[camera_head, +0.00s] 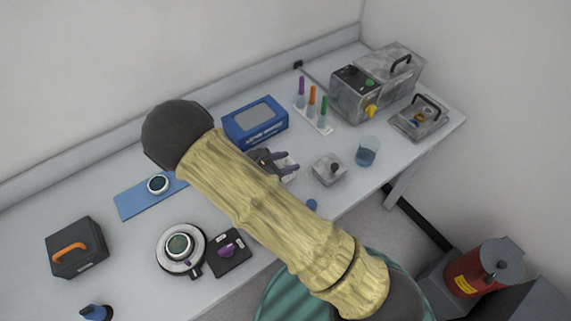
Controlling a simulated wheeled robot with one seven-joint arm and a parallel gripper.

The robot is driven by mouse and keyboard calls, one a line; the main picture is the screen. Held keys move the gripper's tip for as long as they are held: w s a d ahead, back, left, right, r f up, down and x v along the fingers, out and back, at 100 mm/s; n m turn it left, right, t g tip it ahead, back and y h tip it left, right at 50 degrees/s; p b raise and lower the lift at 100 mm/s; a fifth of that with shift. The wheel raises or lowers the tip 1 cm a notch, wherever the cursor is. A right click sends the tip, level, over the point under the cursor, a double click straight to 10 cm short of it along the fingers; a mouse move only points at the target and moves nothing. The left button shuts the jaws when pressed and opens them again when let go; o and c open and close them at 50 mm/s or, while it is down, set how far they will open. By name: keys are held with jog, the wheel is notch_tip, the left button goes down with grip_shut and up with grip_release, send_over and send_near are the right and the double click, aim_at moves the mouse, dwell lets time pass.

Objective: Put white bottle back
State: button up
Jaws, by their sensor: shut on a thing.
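No other white bottle stands out in this view. I cannot tell whether the pale thing touches the bench.
A blue box (256,121) is behind my gripper. A rack of coloured tubes (315,122), a small grey metal block (329,169) and a beaker of blue liquid (367,151) are to the right. A round optic stand (179,249) is front left. A red can (482,270) stands beyond the bench's right side.

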jog(key=shift+f, duration=0.9)
jog(key=shift+f, duration=0.1)
jog(key=o, duration=1)
jog(key=shift+a, duration=0.15)
jog(key=b+v, duration=0.2)
jog(key=v, duration=1)
jog(key=shift+b, duration=0.35)
